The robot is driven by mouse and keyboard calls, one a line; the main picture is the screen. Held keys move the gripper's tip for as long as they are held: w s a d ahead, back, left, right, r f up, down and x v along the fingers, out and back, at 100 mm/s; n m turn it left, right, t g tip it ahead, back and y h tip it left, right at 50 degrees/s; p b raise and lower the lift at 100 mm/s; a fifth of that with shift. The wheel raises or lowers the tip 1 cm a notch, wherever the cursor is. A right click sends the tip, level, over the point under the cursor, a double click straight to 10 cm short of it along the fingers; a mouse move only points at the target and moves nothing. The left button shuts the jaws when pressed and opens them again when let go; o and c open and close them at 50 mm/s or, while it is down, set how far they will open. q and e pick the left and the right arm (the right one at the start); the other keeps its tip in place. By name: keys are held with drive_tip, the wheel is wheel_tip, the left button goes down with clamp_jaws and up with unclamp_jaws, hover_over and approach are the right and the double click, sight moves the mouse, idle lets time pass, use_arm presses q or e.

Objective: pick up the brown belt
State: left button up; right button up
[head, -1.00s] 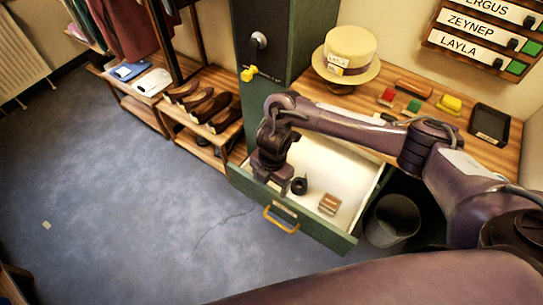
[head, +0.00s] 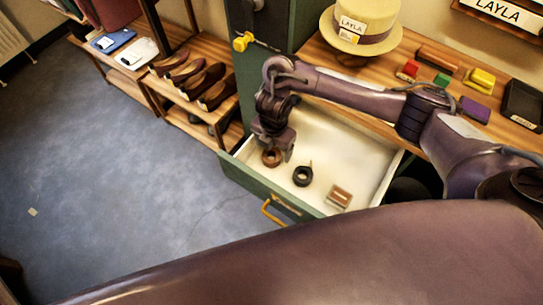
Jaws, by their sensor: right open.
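The brown belt (head: 272,158) is a small coil lying in the left part of the open white-lined drawer (head: 375,155). My right gripper (head: 273,148) is open and points down just over the brown belt, partly hiding its far side. I cannot tell whether the fingers touch it. A black coiled belt (head: 302,176) lies to its right. A small brown and pale block-like item (head: 340,196) lies further right in the drawer. My left gripper is not in view.
The drawer's green front (head: 250,188) has a yellow handle (head: 272,212). The wooden tabletop (head: 395,75) above holds a straw hat (head: 358,28) and several small coloured items. Brown shoes (head: 188,75) stand on a rack at left.

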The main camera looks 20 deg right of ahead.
sight(271, 154)
drive_tip(key=f, duration=0.3)
drive_tip(key=f+b, duration=0.1)
drive_tip(key=f, duration=0.1)
drive_tip(key=shift+w+a+f, duration=0.1)
drive_tip(key=shift+w+a, duration=0.1)
drive_tip(key=shift+w, duration=0.1)
drive_tip(key=shift+c, duration=0.5)
drive_tip(key=c, duration=1)
drive_tip(key=shift+c, duration=0.2)
